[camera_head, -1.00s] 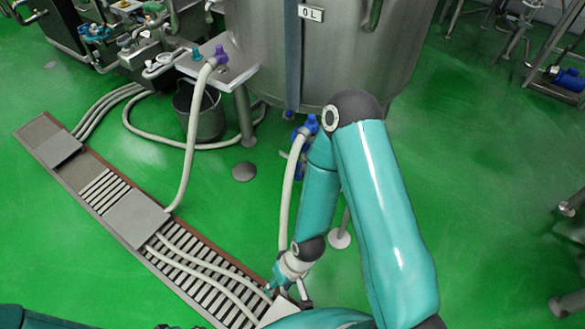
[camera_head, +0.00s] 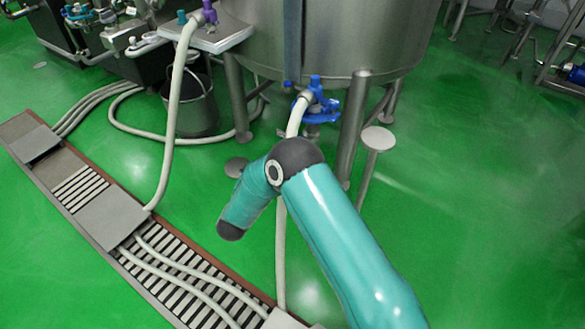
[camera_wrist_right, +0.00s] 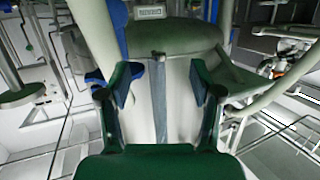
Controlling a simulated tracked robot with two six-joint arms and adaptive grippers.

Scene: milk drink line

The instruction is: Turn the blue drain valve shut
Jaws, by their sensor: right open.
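The blue drain valve (camera_head: 318,102) sits under the tank (camera_head: 345,30), with a pale hose (camera_head: 298,115) joined to its left side. In the head view it is clear of my right arm, whose elbow is just below it. The forearm points down left, away from the valve; its gripper is hidden there. In the right wrist view my right gripper (camera_wrist_right: 160,76) is open and holds nothing. A blue piece (camera_wrist_right: 95,77) shows beside its left finger; I cannot tell whether it is the valve. My left gripper is out of view.
Metal tank legs (camera_head: 352,125) and a round foot plate (camera_head: 377,138) stand near the valve. A bucket (camera_head: 190,103) stands to the left. A grated floor drain (camera_head: 110,215) with hoses crosses the lower left.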

